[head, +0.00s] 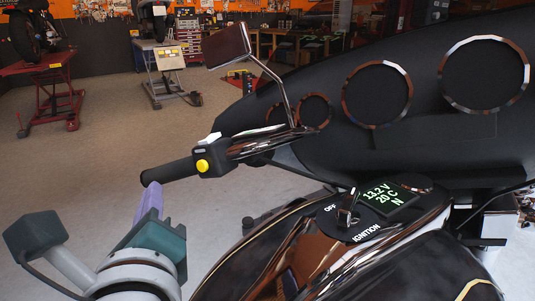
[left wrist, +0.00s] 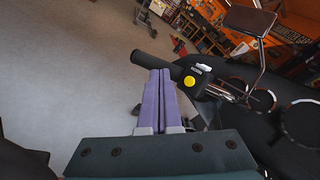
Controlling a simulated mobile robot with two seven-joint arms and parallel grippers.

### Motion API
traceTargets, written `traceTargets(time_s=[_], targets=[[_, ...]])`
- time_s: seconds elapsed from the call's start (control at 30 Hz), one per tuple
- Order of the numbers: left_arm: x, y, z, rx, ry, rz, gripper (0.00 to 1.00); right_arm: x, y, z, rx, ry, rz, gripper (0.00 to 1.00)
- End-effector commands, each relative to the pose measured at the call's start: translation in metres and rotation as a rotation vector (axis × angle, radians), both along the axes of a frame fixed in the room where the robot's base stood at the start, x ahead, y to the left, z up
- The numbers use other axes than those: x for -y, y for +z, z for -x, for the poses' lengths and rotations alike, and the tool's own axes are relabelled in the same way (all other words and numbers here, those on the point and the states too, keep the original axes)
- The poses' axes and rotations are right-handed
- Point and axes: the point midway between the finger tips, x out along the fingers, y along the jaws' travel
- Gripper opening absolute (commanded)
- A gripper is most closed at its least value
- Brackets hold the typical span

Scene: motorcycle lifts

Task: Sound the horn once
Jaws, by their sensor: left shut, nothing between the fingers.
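The yellow horn button (head: 203,166) sits on the black switch housing (head: 214,158) of the motorcycle's left handlebar, inboard of the black grip (head: 168,172). It also shows in the left wrist view (left wrist: 190,82), to the right of my fingertips. My left gripper (head: 152,190) has purple fingers and is shut and empty. My right gripper is not in view.
The mirror (head: 228,46) stands on a stalk above the handlebar. The ignition key (head: 348,206) and lit display (head: 388,194) are on the tank at right. A red lift (head: 52,95) and another lift (head: 163,75) stand behind. The floor at left is clear.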

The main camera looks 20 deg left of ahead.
Motion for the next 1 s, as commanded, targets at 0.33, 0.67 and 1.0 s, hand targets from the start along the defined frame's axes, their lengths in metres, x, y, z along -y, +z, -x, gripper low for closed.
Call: traceTargets(time_s=[0.33,0.67,1.0], targets=[[0.008,-0.008,-0.046,0.002,0.001,0.001,0.00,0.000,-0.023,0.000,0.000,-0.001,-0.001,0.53],[0.010,-0.008,-0.060,0.000,0.000,0.000,0.00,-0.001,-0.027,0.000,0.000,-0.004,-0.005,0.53],[0.010,-0.008,-0.059,0.000,0.000,0.000,0.00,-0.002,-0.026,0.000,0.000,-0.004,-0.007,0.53]])
